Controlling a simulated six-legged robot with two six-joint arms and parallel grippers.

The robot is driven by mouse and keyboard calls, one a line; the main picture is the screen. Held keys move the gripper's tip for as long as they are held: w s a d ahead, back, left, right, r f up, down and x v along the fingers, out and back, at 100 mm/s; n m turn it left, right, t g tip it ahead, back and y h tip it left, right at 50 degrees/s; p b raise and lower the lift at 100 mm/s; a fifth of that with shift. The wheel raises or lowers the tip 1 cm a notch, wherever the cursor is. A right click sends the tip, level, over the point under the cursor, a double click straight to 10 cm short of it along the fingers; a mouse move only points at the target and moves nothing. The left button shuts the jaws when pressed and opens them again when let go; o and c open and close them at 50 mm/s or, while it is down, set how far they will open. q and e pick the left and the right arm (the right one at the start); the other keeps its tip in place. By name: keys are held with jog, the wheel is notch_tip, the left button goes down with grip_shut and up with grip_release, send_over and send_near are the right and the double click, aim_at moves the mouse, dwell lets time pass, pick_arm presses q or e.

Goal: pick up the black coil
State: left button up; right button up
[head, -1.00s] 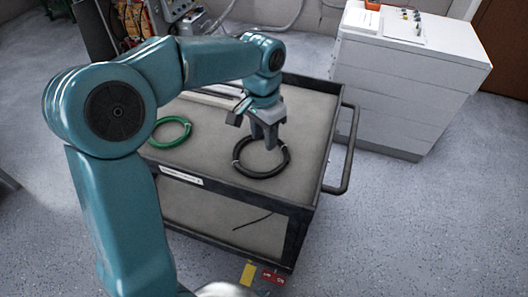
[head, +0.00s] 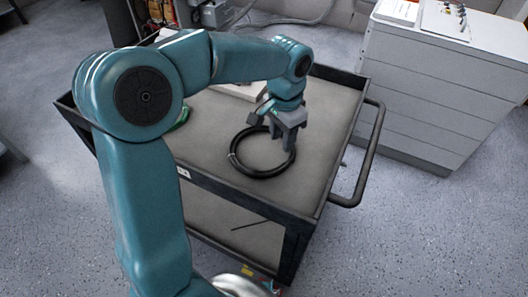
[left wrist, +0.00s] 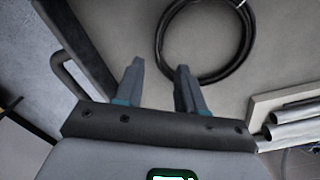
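The black coil (head: 262,174) lies flat on the grey top of a dark cart (head: 330,105). Two pale ties show on its ring. My left gripper (head: 285,138) points down over the coil's right side and hides part of that rim. In the left wrist view the two fingers (left wrist: 160,66) are apart with nothing held between them. The coil (left wrist: 161,45) shows there beyond the fingers, its lower edge close to the right fingertip. I cannot tell whether a finger touches it. My right gripper is not in view.
A green coil (head: 182,118) is mostly hidden behind my left arm. The cart has a raised rim and a black handle (head: 368,165) on its right. A white drawer cabinet (head: 440,95) stands beyond. Metal tubes (left wrist: 300,112) show in the left wrist view.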

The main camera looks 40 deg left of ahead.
pick_arm(q)
send_over(278, 167)
jog(key=f, duration=0.6)
jog(key=shift+w+b, duration=0.25)
jog(key=shift+b, duration=0.1)
jog(key=shift+s+d+f, duration=0.2)
jog(key=shift+f, duration=0.15)
notch_tip(278, 167, down, 5)
jog(key=shift+a+f+b, duration=0.1)
jog(key=shift+a+b, duration=0.05)
jog(key=shift+b, duration=0.2)
grip_shut()
